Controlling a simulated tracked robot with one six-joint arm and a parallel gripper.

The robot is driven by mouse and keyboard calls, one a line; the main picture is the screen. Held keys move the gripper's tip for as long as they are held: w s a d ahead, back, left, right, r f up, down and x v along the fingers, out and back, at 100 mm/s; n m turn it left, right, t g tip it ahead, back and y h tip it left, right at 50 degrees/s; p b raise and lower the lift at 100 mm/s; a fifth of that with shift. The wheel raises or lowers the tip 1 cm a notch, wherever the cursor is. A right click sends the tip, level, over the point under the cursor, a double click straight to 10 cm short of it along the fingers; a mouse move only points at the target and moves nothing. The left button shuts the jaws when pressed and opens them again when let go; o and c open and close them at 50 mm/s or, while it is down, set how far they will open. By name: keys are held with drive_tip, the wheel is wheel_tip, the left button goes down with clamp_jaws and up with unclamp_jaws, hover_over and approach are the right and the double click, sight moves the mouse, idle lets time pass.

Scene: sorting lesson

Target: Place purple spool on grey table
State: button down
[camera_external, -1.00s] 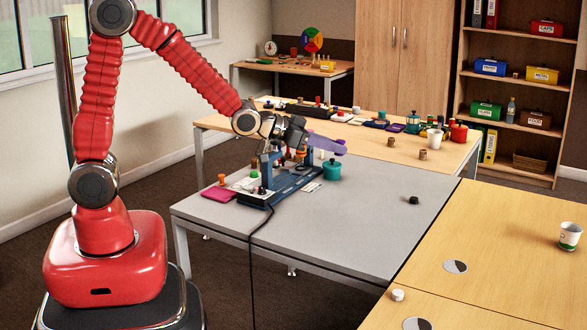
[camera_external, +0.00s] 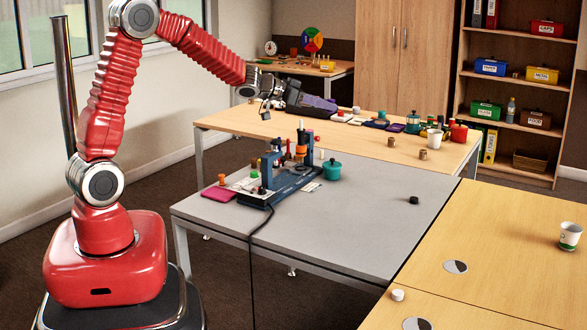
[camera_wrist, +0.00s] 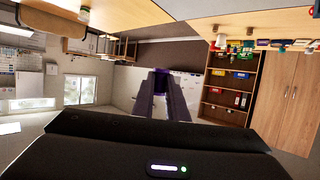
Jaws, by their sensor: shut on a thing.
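My gripper (camera_external: 318,102) is raised in the air, over the wooden table behind the grey table (camera_external: 350,230), and reaches to the right. Its jaws are shut on a small dark purple thing, which I take to be the purple spool (camera_wrist: 160,79); in the wrist view it shows between the fingertips. In the external view the purple fingers blend with it, so its outline is unclear. The grey table stands below, nearer the camera, with its front and right parts mostly bare.
A blue device with upright posts (camera_external: 290,182) stands at the grey table's back left. A teal pot (camera_external: 332,169) is beside it, a magenta pad (camera_external: 220,193) at left, a small black piece (camera_external: 413,200) at right. Several items line the wooden table (camera_external: 375,150).

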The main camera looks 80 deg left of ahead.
drive_tip(key=s+a, duration=0.4)
drive_tip(key=a, duration=0.8)
drive_tip(key=t+h, duration=0.1)
hover_over(231, 178)
wheel_tip(231, 178, down, 23)
drive_tip(key=shift+f+m, duration=0.35)
drive_tip(key=shift+m, duration=0.05)
drive_tip(key=shift+f, duration=3.1)
drive_tip(key=shift+f, duration=0.1)
drive_tip(key=shift+f, duration=1.75)
